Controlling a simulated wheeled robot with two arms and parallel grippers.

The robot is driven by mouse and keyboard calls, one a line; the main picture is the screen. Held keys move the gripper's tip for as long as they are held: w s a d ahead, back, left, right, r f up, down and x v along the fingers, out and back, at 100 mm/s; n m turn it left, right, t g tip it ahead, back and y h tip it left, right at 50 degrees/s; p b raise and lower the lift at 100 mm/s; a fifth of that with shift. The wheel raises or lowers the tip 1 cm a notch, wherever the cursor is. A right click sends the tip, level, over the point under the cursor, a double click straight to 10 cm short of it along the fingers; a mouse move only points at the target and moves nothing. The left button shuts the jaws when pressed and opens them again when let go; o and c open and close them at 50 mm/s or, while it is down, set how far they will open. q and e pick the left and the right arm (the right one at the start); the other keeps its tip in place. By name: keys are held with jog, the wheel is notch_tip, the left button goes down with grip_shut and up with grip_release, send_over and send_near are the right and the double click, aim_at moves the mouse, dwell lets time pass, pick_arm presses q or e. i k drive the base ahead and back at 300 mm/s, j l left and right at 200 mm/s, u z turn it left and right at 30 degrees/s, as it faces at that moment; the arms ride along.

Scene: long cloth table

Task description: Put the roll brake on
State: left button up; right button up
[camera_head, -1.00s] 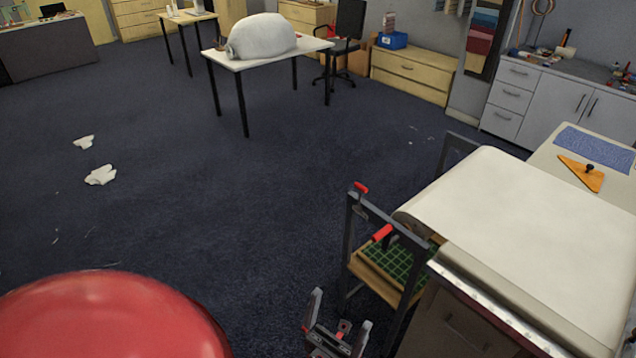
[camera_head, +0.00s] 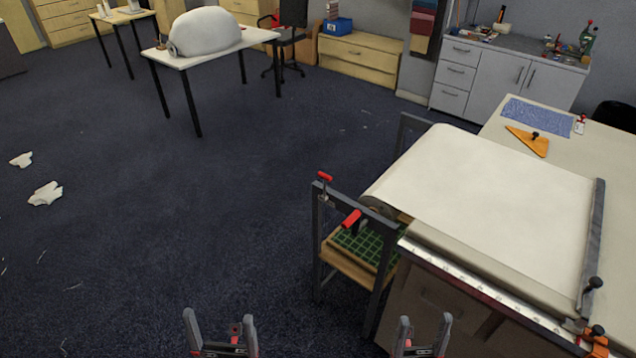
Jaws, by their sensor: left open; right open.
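A dark metal roll stand (camera_head: 318,235) stands at the left end of the long table. A cloth roll (camera_head: 379,206) sits in it, mostly hidden under the white cloth (camera_head: 480,195) that runs onto the table. A small red handle (camera_head: 324,176) tops the stand's near-left post. A larger red lever (camera_head: 351,218) slants up beside the roll's end; I cannot tell which one is the brake. My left gripper (camera_head: 220,320) is open and empty at the bottom, left of the stand. My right gripper (camera_head: 424,323) is open and empty in front of the table's cabinet.
A green cutting mat (camera_head: 366,247) lies on the stand's wooden shelf. An orange set square (camera_head: 528,141) lies at the back.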

aim_at(325, 187)
jog(key=i+j+z, duration=0.15)
jog(key=z, duration=0.5)
jog(key=i+j+z, duration=0.15)
jog(key=j, duration=0.25)
jog(key=i+j+z, duration=0.15)
jog(key=j, duration=0.25)
jog(key=i+j+z, duration=0.15)
jog(key=j, duration=0.3)
jog(key=j+z, duration=0.15)
jog(key=j, duration=0.25)
jog(key=i+j, duration=0.15)
jog(key=j, duration=0.2)
jog(key=i+j, duration=0.2)
jog(key=j, duration=0.15)
